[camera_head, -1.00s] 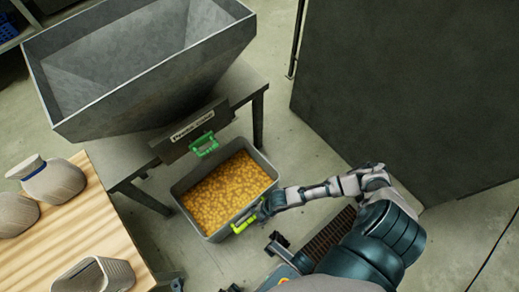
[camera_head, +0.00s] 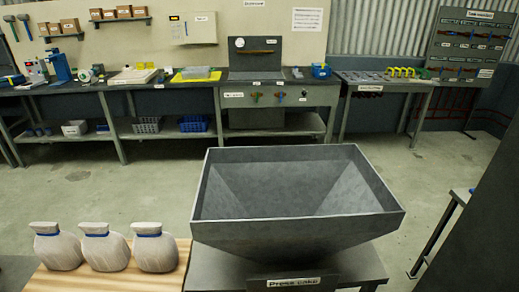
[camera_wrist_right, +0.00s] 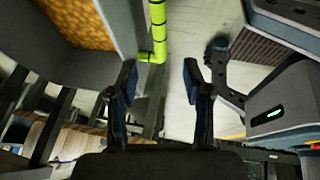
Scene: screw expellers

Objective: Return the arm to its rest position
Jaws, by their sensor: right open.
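My right gripper (camera_wrist_right: 160,82) shows in the right wrist view with its two dark fingers apart and nothing between them. The yellow-green handle (camera_wrist_right: 158,28) of the grey bin (camera_wrist_right: 62,66) is beyond the fingertips, towards the top of that view, apart from the fingers. Orange-yellow material (camera_wrist_right: 82,22) lies inside the bin. Neither gripper shows in the head view, and my left gripper is in no current view.
In the head view a grey hopper (camera_head: 220,238) stands on a dark table labelled "Press cake". Several tied sacks (camera_head: 105,252) sit on a wooden surface at lower left. A long workbench (camera_head: 170,100) lines the back. Concrete floor (camera_head: 130,195) is open between. A dark panel (camera_head: 490,220) stands right.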

